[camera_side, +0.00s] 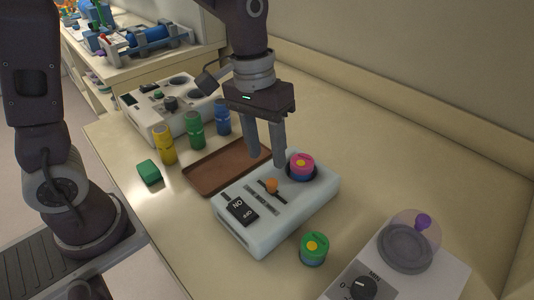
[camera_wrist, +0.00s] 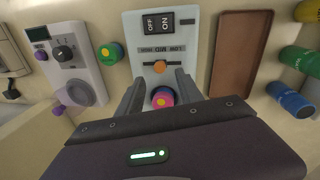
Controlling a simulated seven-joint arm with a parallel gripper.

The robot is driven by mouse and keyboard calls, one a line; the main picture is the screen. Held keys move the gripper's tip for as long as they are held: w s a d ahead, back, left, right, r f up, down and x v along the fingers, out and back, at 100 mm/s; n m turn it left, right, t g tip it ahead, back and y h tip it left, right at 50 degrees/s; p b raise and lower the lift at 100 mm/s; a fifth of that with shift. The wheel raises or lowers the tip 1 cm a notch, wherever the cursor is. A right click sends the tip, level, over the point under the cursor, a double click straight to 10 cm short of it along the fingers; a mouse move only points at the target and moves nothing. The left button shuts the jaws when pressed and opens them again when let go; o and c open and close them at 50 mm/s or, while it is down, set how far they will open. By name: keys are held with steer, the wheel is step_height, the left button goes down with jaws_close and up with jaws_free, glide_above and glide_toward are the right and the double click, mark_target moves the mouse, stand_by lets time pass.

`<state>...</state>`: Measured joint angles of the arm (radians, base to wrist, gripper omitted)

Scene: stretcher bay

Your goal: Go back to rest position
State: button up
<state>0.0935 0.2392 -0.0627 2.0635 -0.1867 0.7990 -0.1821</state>
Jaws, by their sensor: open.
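My gripper (camera_side: 266,152) is open, fingers pointing down, above the back end of the white switch box (camera_side: 290,216). The box carries a black ON/OFF switch (camera_side: 240,209), an orange slider knob (camera_side: 271,185) and a round well holding a pink-topped piece (camera_side: 302,164) with a yellow centre. In the wrist view, my gripper (camera_wrist: 160,88) has its fingertips on either side of the pink-topped piece (camera_wrist: 162,97), with nothing visibly held. Whether the fingers touch it is not clear.
A brown tray (camera_side: 207,184) lies left of the box. Yellow (camera_side: 165,146), green (camera_side: 196,131) and blue (camera_side: 222,117) cylinders stand behind it, with a green block (camera_side: 149,172) nearby. A green-topped piece (camera_side: 313,248) and a dial device (camera_side: 448,262) are front right.

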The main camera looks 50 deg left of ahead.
steer(key=s+a+r+m+t+y, duration=0.1)
steer(key=s+a+r, duration=0.3)
steer(key=s, duration=0.4)
steer(key=s+a+r+t, duration=0.4)
steer(key=s, duration=0.4)
steer(key=shift+r+m+y, duration=0.35)
steer(key=shift+m+y, duration=0.05)
